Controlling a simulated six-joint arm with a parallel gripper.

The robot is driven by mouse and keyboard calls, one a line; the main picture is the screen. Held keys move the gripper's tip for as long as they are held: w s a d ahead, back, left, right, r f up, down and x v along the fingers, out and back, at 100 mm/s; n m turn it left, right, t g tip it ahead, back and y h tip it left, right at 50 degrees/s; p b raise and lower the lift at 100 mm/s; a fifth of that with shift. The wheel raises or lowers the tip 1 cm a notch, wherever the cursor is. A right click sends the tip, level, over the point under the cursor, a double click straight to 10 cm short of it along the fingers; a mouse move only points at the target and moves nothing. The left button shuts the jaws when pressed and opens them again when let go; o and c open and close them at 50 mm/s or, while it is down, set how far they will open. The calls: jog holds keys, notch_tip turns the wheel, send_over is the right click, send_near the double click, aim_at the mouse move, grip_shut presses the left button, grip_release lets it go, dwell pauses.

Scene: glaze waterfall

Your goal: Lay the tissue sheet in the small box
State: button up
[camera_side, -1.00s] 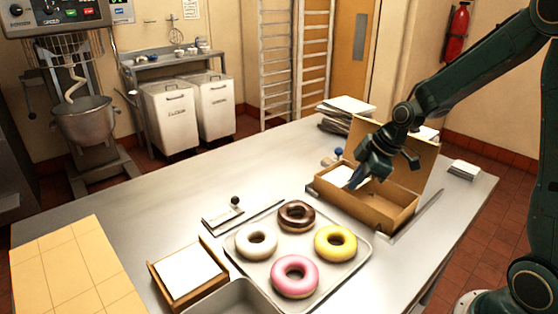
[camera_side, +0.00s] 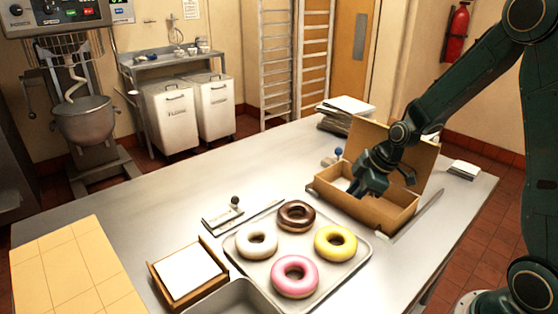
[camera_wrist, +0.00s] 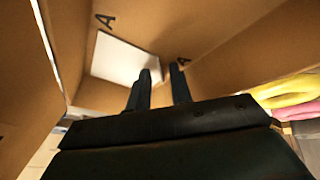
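The small cardboard box (camera_side: 379,216) stands open at the right of the table, its lid (camera_side: 412,155) raised at the back. A white tissue sheet (camera_wrist: 117,58) lies inside it in the wrist view, near one end and between two dark "A" marks. Part of it shows at the box's left end in the side view (camera_side: 342,184). My gripper (camera_side: 368,189) is over the box. In the wrist view its two fingers (camera_wrist: 161,74) are apart with nothing visible between them. The left finger overlaps the sheet's edge in view; I cannot tell whether they touch.
A tray (camera_side: 240,262) with a white, a chocolate, a yellow and a pink donut is left of the box. A shallow holder of white sheets (camera_side: 187,271) stands at the front left. A small blue-capped item (camera_side: 336,155) is behind the box. The table's back left is clear.

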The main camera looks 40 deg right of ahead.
jog(key=shift+r, duration=0.1)
jog(key=v, duration=1.2)
dwell(0.4)
dwell(0.5)
jog(key=s+a+r+m, duration=0.2)
jog(key=s+a+m, duration=0.1)
jog(key=s, duration=0.2)
jog(key=s+a+r+m+h, duration=0.1)
jog(key=s+a+r+m, duration=0.2)
jog(key=s, duration=0.3)
jog(key=s+a+r+m+t+h, duration=0.1)
jog(key=s+a+r+m, duration=0.1)
jog(key=s, duration=0.4)
jog(key=shift+s+a+r+m, duration=0.15)
jog(key=shift+a+r+m, duration=0.1)
jog(key=shift+a+m, duration=0.55)
